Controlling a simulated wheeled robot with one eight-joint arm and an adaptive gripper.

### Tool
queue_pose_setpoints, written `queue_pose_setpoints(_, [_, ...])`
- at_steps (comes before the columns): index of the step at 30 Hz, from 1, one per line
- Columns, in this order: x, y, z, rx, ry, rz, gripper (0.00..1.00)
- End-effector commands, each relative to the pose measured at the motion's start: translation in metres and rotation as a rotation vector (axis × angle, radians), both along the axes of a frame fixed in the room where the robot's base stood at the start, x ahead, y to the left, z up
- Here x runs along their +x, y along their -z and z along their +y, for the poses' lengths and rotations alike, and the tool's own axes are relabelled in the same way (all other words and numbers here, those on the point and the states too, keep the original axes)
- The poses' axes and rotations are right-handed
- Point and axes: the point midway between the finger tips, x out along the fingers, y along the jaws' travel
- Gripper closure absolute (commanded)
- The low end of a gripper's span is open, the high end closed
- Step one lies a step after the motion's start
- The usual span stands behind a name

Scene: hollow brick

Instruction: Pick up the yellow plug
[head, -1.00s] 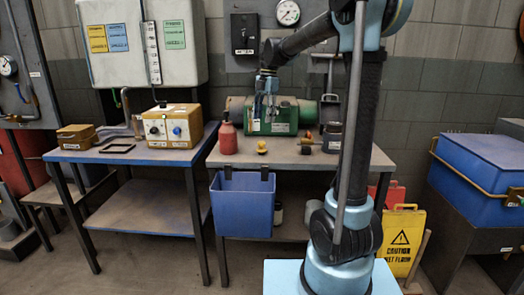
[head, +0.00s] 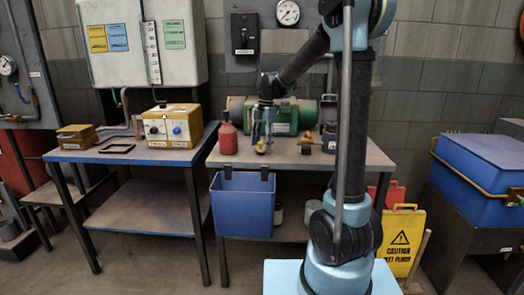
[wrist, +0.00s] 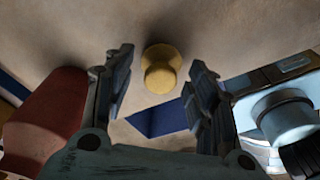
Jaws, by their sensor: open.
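The yellow plug (head: 261,149) stands on the right-hand workbench near its front edge. It is small and round-topped. In the wrist view the yellow plug (wrist: 161,72) shows between and just past my fingertips, with a gap on both sides. My gripper (head: 263,143) points down over it, and its fingers partly cover the plug in the head view. In the wrist view my gripper (wrist: 159,82) is open with nothing between its pads. I cannot tell the exact height of the tips above the bench.
A red bottle (head: 227,140) stands close left of my gripper. A small red-and-yellow item (head: 306,145) and a dark canister (head: 330,139) stand to the right. A green machine (head: 282,117) is behind. A blue bin (head: 243,205) hangs on the bench front.

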Motion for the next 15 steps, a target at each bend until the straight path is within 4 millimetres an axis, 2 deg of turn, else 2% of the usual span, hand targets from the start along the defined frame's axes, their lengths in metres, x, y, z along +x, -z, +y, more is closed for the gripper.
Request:
queue_pose_setpoints(3, [-0.0007,0.0066,0.0008,0.0,0.0,0.0,0.48])
queue_pose_setpoints(10, [-0.0008,0.0073,0.0008,0.0,0.0,0.0,0.48])
queue_pose_setpoints(11, [-0.0008,0.0072,0.0008,0.0,0.0,0.0,0.53])
queue_pose_setpoints(15, [-0.0008,0.0071,0.0008,0.0,0.0,0.0,0.82])
